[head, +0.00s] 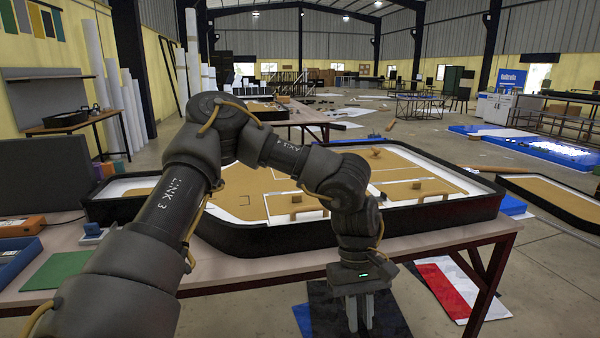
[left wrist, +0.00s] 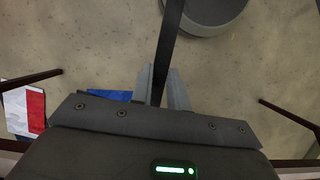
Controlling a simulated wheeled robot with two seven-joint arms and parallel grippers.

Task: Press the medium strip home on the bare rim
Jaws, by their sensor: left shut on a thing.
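My left gripper (head: 360,314) hangs pointing down in front of the table's near edge, apart from the lightbox. In the left wrist view its fingers (left wrist: 164,88) are shut on a thin dark strip (left wrist: 169,45), which runs from between them to the top edge of the picture. The strip cannot be made out in the head view, so its full length is hidden. The lightbox lies on the table with a tall black rim (head: 300,240) around tan and white panels (head: 410,180). My left arm hides part of its left side. My right gripper is not in view.
The table (head: 240,272) carries a green mat (head: 58,270), a blue tray (head: 15,258) and an orange box (head: 22,226) at the left. Another black-rimmed panel (head: 555,200) stands at the right. Cloths (head: 455,290) lie on the floor below the table.

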